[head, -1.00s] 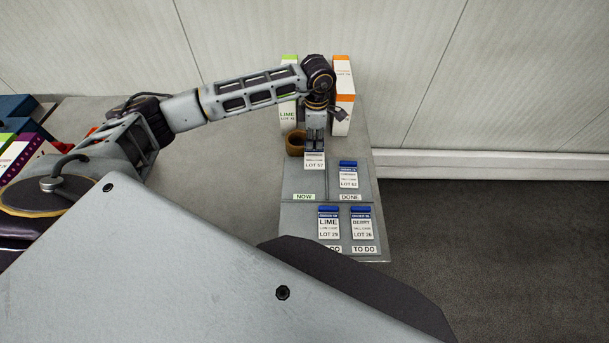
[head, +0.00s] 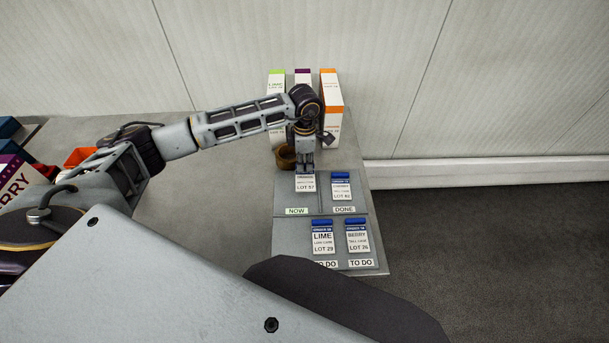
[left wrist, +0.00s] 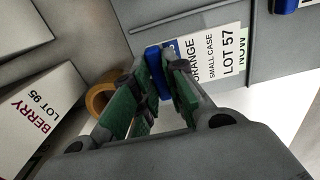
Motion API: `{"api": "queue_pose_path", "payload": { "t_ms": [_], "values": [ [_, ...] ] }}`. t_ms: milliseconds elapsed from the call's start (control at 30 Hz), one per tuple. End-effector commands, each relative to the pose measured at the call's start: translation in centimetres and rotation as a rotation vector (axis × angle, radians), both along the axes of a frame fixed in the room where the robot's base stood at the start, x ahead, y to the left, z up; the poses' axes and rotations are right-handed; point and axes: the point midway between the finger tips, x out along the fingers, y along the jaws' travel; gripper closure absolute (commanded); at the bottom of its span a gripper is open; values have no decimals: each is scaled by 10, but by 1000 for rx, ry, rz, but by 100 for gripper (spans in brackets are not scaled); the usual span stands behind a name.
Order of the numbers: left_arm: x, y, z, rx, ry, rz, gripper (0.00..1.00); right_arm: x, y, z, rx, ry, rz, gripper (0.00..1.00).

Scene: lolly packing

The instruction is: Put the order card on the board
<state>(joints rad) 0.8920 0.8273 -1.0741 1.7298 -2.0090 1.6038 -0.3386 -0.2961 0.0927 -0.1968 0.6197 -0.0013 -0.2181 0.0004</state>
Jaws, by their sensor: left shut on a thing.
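The order card (head: 305,185) is white with a blue top and reads ORANGE, SMALL CASE, LOT 57 in the left wrist view (left wrist: 216,58). My left gripper (head: 304,170) is shut on its blue top end, with the green-padded fingers on both sides in the left wrist view (left wrist: 162,72). The card is over the NOW field of the grey board (head: 288,236), beside the DONE card. I cannot tell whether it touches the board. My right gripper is not in view.
The DONE field holds a LOT 62-like card (head: 341,187). LIME (head: 322,238) and BERRY (head: 357,236) cards sit in the TO DO fields.

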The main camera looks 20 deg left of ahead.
Motion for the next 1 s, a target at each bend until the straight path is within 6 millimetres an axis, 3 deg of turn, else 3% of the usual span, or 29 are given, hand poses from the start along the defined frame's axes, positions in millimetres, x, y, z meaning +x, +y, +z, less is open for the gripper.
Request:
{"api": "queue_pose_path", "payload": {
  "t_ms": [167, 467, 733, 1000],
  "values": [
    [0, 0, -3, -1, 0, 0, 100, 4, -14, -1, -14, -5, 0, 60],
    [0, 0, -4, 0, 0, 0, 100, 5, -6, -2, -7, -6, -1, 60],
    [-1, 0, -28, 0, 2, -1, 100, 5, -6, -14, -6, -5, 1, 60],
    [0, 0, -51, 0, 0, -1, 100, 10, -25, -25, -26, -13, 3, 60]
  ]
}}
